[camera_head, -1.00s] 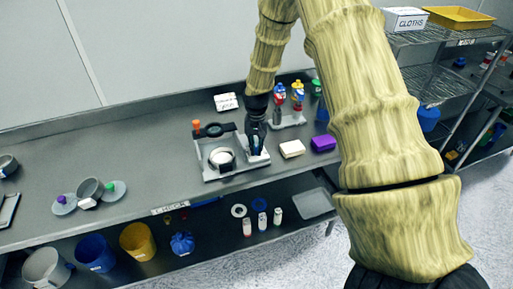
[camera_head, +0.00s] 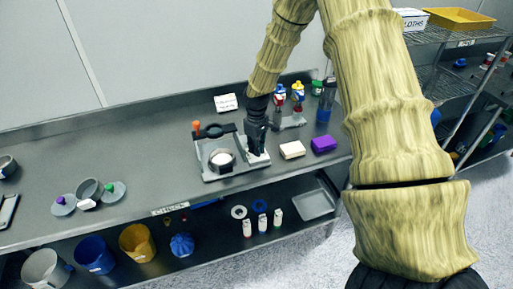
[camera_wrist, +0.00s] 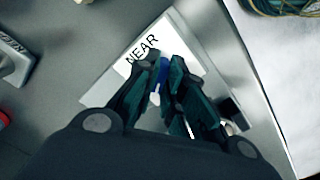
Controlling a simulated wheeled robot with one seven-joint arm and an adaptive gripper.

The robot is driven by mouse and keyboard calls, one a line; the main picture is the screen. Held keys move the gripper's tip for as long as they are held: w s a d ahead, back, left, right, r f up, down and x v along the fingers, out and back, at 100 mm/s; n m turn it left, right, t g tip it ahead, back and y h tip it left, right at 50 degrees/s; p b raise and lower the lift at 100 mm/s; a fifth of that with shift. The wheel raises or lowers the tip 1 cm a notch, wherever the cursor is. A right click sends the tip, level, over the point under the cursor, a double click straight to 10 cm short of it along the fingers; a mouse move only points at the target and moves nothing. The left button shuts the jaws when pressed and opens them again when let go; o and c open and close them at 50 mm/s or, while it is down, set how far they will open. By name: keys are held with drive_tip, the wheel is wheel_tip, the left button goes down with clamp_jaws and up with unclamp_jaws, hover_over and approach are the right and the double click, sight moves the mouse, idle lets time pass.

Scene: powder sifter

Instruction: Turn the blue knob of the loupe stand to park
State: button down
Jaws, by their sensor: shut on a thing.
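The loupe stand (camera_head: 208,175) is a pale grey base with a dark loupe arm and an orange-topped post, on the bench. My gripper (camera_head: 257,151) points down over the stand's right end. In the wrist view, the blue knob (camera_wrist: 163,70) shows as a narrow strip between the fingers of my gripper (camera_wrist: 164,66); they are shut on it and hide most of it. A white pointer-like piece (camera_wrist: 155,99) shows below the blue. A white plate (camera_wrist: 133,62) beside the knob reads "NEAR". No "park" label is readable.
A cream block (camera_head: 291,150) and a purple block (camera_head: 323,144) lie to the right of the stand. Red-and-blue and yellow-topped items (camera_head: 298,94) stand behind.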

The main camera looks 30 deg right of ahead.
drive_tip(key=n, duration=0.5)
drive_tip(key=shift+r+n, duration=0.1)
drive_tip(key=shift+n, duration=0.2)
drive_tip(key=n+p, duration=0.1)
drive_tip(key=n, duration=0.4)
drive_tip(key=shift+n, duration=0.4)
drive_tip(key=c, duration=1.5)
unclamp_jaws()
wheel_tip(320, 180, up, 12)
drive_tip(key=shift+f, duration=0.1)
drive_tip(key=shift+d, duration=0.1)
